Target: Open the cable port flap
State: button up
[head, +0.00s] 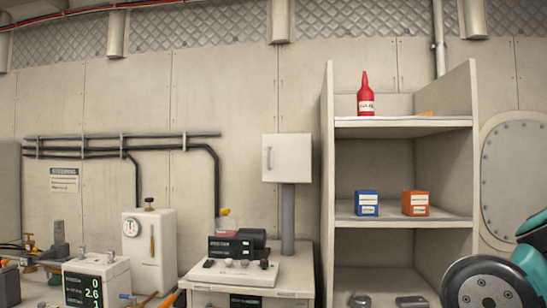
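A pale, square box front with a small vertical handle at its left side (287,158) stands on a grey post in the middle of the head view. It looks shut. It may be the cable port flap, but no label shows, so I cannot tell for sure. Part of my teal and dark arm shows at the lower right, in front of the shelf's right edge. My gripper is out of view, so its state does not show.
A shelf unit (328,190) right of the box holds a red bottle (366,98), a blue box (367,203) and an orange box (416,203). A bolted wall plate (514,180) is at the right. Instruments crowd the counter (285,274) below and left.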

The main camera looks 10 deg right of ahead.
aim_at(286, 158)
jog(key=z, duration=0.55)
jog(key=k, duration=0.15)
jog(key=u, duration=1.7)
jog(key=i, duration=1.4)
jog(key=z, duration=0.3)
